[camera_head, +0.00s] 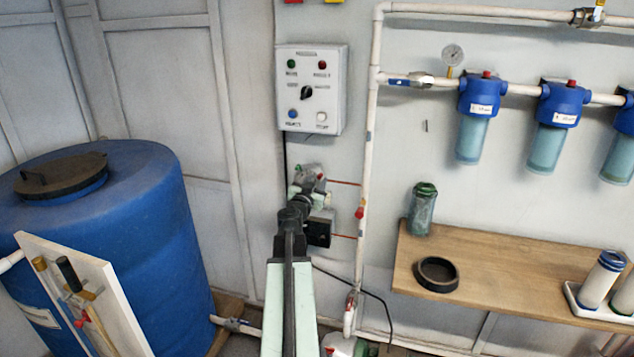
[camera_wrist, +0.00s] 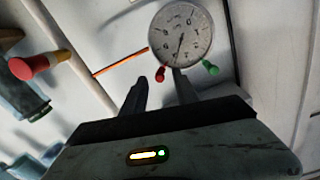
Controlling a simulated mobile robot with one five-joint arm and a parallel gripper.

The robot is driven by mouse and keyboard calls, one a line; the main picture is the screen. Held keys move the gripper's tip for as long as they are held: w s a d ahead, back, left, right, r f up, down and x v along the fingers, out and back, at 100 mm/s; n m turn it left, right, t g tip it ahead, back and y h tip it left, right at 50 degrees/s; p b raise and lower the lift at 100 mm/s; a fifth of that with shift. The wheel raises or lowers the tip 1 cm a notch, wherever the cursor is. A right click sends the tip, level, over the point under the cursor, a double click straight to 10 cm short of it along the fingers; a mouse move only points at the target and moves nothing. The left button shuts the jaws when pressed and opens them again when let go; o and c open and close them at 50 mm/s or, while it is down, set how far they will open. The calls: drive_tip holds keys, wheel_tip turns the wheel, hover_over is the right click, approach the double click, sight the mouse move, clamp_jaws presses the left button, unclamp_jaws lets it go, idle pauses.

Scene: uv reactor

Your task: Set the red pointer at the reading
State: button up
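A round white gauge dial (camera_wrist: 182,32) with dark markings and a dark needle shows at the top of the wrist view. A red pointer tab (camera_wrist: 160,74) sits at the lower left of its rim, and a green tab (camera_wrist: 211,68) at the lower right. My gripper (camera_wrist: 160,86) is open, its two dark fingers apart just below the dial. The red tab appears between the fingertips in the picture; I cannot tell whether either finger touches it. In the head view my gripper (camera_head: 308,180) reaches the wall below the control box and mostly hides the gauge.
A grey control box (camera_head: 310,90) is above my gripper. A white vertical pipe (camera_head: 367,150) runs close to its right. A red-tipped valve handle (camera_wrist: 30,67) shows left in the wrist view. A wooden shelf (camera_head: 500,270) and blue tank (camera_head: 130,230) flank my arm.

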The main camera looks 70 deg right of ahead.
drive_tip(key=shift+d, duration=0.4)
clamp_jaws()
idle(1.1)
